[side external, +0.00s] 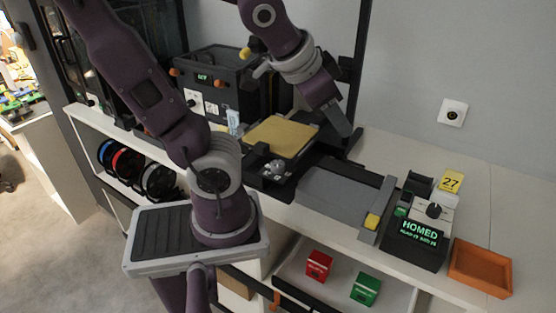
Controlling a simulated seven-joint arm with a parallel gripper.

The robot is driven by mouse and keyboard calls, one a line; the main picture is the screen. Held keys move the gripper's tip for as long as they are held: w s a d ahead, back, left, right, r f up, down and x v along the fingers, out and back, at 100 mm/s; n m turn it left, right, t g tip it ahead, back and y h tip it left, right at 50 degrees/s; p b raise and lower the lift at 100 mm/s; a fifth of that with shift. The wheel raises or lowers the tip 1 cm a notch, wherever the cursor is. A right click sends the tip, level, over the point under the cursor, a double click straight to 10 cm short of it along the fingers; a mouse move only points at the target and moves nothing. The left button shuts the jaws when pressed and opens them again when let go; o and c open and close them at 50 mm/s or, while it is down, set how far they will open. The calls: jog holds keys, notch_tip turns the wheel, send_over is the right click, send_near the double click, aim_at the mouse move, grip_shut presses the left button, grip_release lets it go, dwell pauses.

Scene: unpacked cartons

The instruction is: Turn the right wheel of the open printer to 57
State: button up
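The open printer has a black frame (359,60) and a yellow bed plate (281,136). A small light-grey round part (276,166) sits at the front of the bed; I cannot tell whether it is a wheel. To the right stands a black control box (416,250) with a green display reading "HOMED" over a smaller, unclear line. A dark knob (434,211) with a white mark is on its pale panel. I cannot tell which part is the right wheel. My gripper (342,124) points down beside the bed's right side; its fingers are too unclear to judge.
A yellow "27" tag (451,181) stands behind the knob. An orange tray (480,267) lies to the right. Red (318,266) and green (365,289) boxes sit below. The bench's right rear is clear.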

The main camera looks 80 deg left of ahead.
jog(key=w+a+f+m+t+y, duration=0.2)
jog(key=w+a+f+m, duration=0.15)
jog(key=w+a, duration=0.55)
jog(key=m+g+h, duration=0.4)
jog(key=m+g, duration=0.5)
send_over(278, 163)
notch_tip(278, 163, down, 5)
jog(key=shift+w+r, duration=0.1)
jog(key=f, duration=0.5)
jog(key=shift+s+f, duration=0.2)
jog(key=shift+f, duration=0.75)
jog(key=shift+c, duration=0.2)
grip_shut()
